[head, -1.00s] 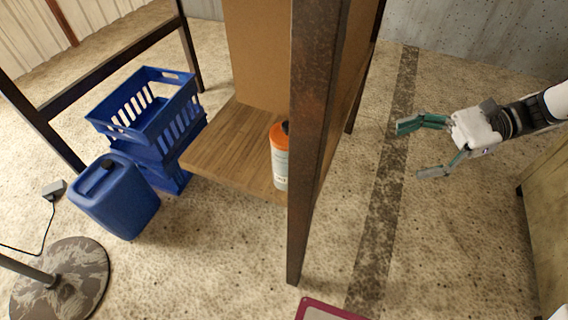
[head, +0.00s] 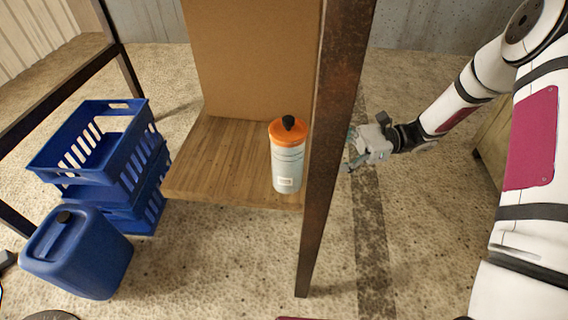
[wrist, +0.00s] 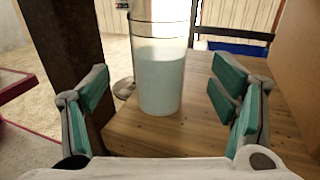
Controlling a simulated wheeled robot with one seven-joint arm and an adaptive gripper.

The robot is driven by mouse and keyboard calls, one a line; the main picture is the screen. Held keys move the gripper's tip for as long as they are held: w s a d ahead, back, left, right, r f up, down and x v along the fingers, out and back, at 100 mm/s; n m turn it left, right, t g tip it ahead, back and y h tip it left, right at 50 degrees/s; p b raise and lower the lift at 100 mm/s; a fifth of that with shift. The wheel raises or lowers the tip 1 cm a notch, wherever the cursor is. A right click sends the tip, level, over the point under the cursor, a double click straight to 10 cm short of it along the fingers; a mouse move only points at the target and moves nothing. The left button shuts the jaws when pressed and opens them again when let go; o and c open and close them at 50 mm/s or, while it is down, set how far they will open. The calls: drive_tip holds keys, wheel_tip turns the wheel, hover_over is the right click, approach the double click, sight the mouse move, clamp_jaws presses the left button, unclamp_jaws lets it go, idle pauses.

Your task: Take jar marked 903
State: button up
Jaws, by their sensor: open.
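A jar (head: 287,160) with an orange lid, a black knob and a pale body stands upright on the wooden shelf (head: 215,165), near its right front corner beside the rusty post. A small white label shows low on it, too small to read. In the wrist view the jar (wrist: 160,75) stands ahead between my open fingers, a little beyond their tips, and its top is cut off. My gripper (wrist: 166,100) is open and empty. In the head view my gripper (head: 352,150) is just right of the post, which partly hides it.
The rusty post (head: 335,130) rises close to the jar; it also shows at left in the wrist view (wrist: 65,50). A brown panel (head: 250,60) backs the shelf. Blue crates (head: 100,150) and a blue canister (head: 75,255) stand on the floor at left.

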sight(288, 156)
drive_tip(key=x, duration=0.3)
drive_tip(key=shift+s+a+b, duration=0.1)
drive_tip(key=shift+a+b, duration=0.25)
drive_tip(key=shift+b, duration=0.05)
drive_tip(key=shift+b+x, duration=1.2)
drive_tip(key=shift+x, duration=1.45)
drive_tip(key=shift+f, duration=0.15)
drive_tip(key=c, duration=1.6)
drive_tip(key=shift+c, duration=0.3)
